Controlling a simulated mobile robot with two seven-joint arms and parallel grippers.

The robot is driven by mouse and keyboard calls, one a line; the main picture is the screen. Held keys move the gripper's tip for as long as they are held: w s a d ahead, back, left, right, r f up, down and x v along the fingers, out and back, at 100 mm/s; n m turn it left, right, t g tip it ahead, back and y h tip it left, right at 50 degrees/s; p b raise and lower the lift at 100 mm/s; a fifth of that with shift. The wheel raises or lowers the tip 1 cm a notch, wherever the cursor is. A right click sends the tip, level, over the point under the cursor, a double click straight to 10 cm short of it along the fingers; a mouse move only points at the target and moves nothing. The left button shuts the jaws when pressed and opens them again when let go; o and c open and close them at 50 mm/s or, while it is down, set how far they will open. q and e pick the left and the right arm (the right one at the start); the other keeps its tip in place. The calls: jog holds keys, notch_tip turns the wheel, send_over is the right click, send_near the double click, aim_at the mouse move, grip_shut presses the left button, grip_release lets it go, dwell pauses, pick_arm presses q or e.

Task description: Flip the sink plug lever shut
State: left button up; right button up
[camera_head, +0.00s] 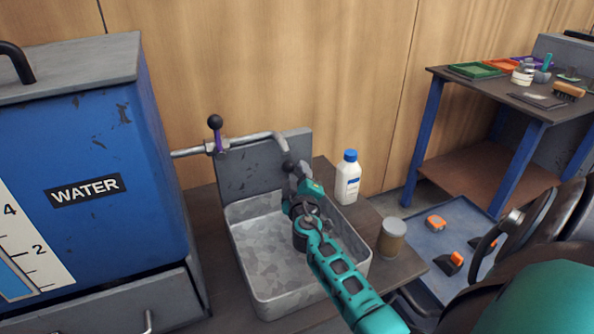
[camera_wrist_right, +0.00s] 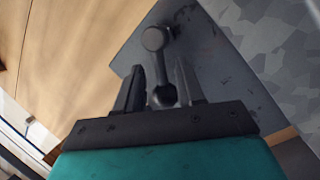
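The grey metal sink (camera_head: 262,296) stands on the counter below a grey back panel (camera_head: 250,172). The dark plug lever with a ball knob (camera_head: 289,166) is at the panel's right part. In the right wrist view the lever (camera_wrist_right: 156,40) has its round knob beyond the fingertips and its lower end between the fingers. My right gripper (camera_head: 303,190) is at the lever, above the sink. In the right wrist view its two fingers (camera_wrist_right: 160,82) stand apart on either side of the lever, with a gap visible. Firm contact cannot be told. My left gripper is not in view.
A tap with a purple, black-knobbed lever (camera_head: 215,130) runs from the blue water tank (camera_head: 90,225) over the sink. A white bottle with a blue cap (camera_head: 347,178) and a lidded jar (camera_head: 391,238) stand right of the sink. A workbench (camera_head: 515,98) is farther right.

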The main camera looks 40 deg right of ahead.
jog(key=shift+x, duration=1.2)
jog(key=shift+c, duration=0.4)
grip_shut()
